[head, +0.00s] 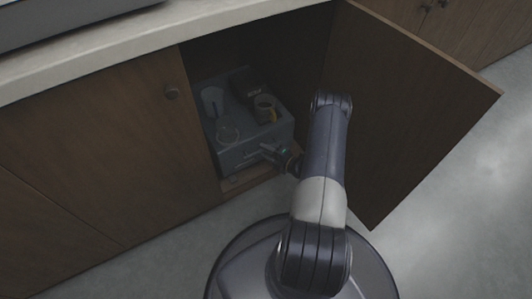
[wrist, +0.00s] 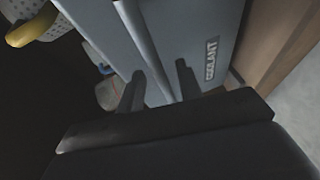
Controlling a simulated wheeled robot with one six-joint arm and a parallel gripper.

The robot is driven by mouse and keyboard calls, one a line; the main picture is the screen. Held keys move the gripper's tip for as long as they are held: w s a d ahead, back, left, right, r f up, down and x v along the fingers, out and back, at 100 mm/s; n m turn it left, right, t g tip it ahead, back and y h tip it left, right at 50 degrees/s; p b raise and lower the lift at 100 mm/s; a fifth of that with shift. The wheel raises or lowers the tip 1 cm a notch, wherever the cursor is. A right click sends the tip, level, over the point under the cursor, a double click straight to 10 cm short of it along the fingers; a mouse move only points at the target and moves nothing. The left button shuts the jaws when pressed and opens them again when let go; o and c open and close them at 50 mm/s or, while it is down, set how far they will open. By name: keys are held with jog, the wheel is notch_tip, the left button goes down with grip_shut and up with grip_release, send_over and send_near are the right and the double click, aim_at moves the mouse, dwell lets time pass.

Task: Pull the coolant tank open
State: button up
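The coolant tank (head: 245,153) is a grey box inside the open cabinet. Its front carries a "COOLANT" label, which shows in the wrist view on the grey tank (wrist: 225,25). My gripper (head: 272,152) is at the tank's front, near its upper right part. In the wrist view my gripper (wrist: 160,85) has its two dark fingers apart, with a raised grey edge of the tank running between them. I cannot tell whether either finger touches it. My arm and the gripper hide part of the tank's front.
The cabinet door (head: 410,110) stands open on the right, close to my arm. A closed door (head: 110,150) is on the left. A yellow-handled container (head: 264,108) and other vessels sit on the tank. The worktop (head: 150,55) overhangs above. Grey floor (head: 470,210) is free at right.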

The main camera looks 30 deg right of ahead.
jog(key=shift+w, duration=0.15)
grip_shut()
dwell(0.4)
